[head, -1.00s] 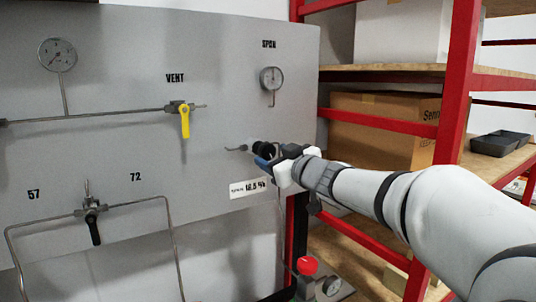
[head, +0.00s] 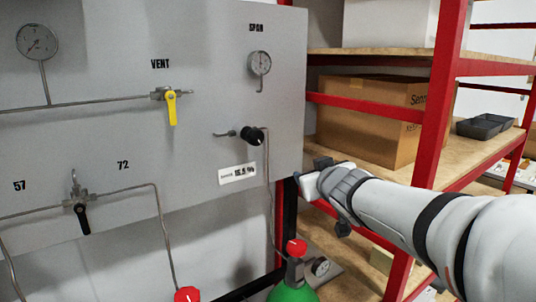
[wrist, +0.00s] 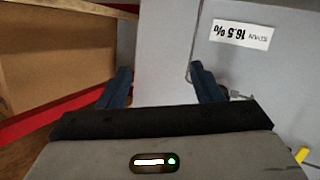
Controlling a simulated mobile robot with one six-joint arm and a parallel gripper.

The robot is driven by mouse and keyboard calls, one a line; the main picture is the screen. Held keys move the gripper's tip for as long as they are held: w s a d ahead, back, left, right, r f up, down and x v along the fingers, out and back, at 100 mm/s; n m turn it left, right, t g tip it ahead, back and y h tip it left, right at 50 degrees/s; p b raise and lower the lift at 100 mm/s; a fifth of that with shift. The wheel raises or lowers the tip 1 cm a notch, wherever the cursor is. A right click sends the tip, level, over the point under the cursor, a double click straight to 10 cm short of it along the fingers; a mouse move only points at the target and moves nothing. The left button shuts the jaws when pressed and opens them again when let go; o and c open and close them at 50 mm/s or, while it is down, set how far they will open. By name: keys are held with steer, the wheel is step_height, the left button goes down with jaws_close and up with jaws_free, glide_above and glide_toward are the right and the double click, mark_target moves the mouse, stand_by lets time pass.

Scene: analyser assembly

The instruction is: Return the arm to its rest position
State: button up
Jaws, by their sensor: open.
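My gripper (head: 318,172) is at the right edge of the grey panel, in front of the red shelf rack, apart from the black knob (head: 254,136). In the wrist view, its two dark blue fingers stand apart with nothing between them (wrist: 162,86). The white arm reaches in from the lower right of the head view. The knob sits on the panel below the SPAN gauge (head: 260,63).
The panel (head: 215,85) carries a yellow VENT lever (head: 171,108) and a black-handled valve (head: 80,205). A green cylinder (head: 293,292) with a red knob stands below. The rack (head: 436,120) holds a cardboard box (head: 370,115) and a black tray (head: 485,126) close behind the arm.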

steer(key=s+d+f+m+g+h+p, duration=0.1)
steer(key=s+d+f+m+g+h, duration=0.45)
steer(key=s+f, duration=0.6)
steer(key=s+f+g+y, duration=0.1)
steer(key=s+f+g, duration=0.2)
steer(key=s, duration=0.4)
steer(key=s+a+f+n+g+y+p, duration=0.1)
steer(key=s+f+g+y, duration=0.1)
steer(key=s+f+g, duration=0.2)
steer(key=s, duration=0.3)
steer(key=shift+s+a, duration=0.15)
steer(key=shift+s, duration=0.1)
steer(key=shift+f, duration=0.1)
